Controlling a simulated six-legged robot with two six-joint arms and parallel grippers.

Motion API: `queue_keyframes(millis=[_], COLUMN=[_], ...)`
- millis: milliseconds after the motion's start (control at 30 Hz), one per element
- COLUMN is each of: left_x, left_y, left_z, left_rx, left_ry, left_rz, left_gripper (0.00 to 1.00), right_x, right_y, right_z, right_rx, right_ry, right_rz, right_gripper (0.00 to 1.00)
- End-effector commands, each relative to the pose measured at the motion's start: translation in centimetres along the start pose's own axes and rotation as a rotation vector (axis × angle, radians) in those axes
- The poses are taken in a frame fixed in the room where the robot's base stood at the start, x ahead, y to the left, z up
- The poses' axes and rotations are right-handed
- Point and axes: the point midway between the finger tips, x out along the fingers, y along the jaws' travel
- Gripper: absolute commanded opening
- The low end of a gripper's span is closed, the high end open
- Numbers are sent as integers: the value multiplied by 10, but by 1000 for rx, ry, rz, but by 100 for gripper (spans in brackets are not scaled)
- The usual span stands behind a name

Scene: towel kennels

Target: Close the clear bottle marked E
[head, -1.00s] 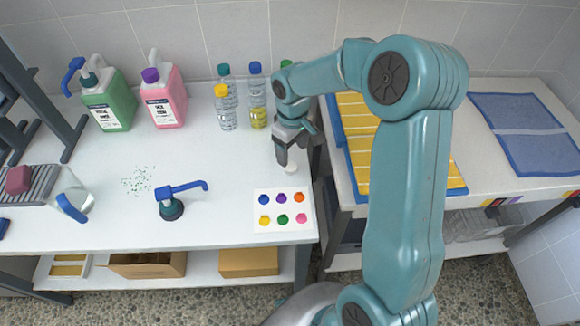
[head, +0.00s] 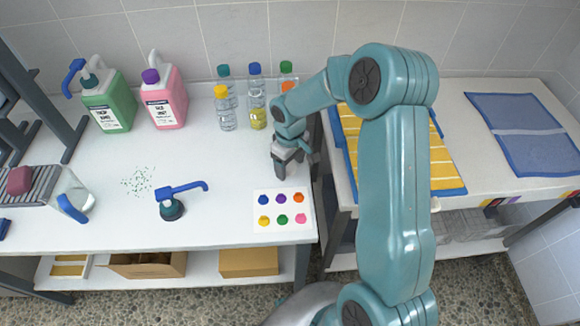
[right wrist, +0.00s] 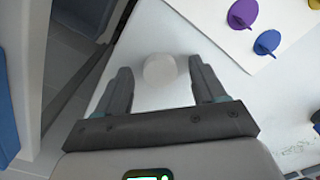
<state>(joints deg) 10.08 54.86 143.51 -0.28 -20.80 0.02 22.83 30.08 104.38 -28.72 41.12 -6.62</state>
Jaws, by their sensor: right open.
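My right gripper (head: 281,166) is open and low over the right part of the white table. In the right wrist view a small round white cap (right wrist: 160,70) lies on the table between its open fingers (right wrist: 163,88), with a gap on each side. In the head view the gripper hides this cap. Clear bottles stand at the back: one with a yellow cap (head: 226,112), one with a blue cap (head: 256,80), and one with yellow liquid (head: 259,117) on which I see no coloured cap. I cannot read an E on any. My left gripper is out of view.
A sheet with several coloured round pieces (head: 283,209) lies just in front of the gripper.

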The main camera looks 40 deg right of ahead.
Motion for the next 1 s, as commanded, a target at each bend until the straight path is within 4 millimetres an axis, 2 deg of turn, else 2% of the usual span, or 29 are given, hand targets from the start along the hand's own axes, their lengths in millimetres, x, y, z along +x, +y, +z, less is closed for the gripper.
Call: queue_keyframes(millis=[200, 267, 300, 367, 400, 767, 867, 1000], left_x=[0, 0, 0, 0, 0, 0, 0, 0], left_y=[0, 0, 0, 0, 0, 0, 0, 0], left_z=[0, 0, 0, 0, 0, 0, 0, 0], left_rx=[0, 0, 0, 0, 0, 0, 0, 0], left_ry=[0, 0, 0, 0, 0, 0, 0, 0], left_rz=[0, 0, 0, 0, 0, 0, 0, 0], left_gripper=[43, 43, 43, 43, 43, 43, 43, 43], right_x=[0, 0, 0, 0, 0, -2, -7, -24], right_y=[0, 0, 0, 0, 0, 0, 0, 1], right_z=[0, 0, 0, 0, 0, 0, 0, 0], right_rx=[0, 0, 0, 0, 0, 0, 1, 0], right_ry=[0, 0, 0, 0, 0, 0, 0, 2], right_rz=[0, 0, 0, 0, 0, 0, 1, 2], right_gripper=[69, 50, 37, 17, 11, 10, 10, 10])
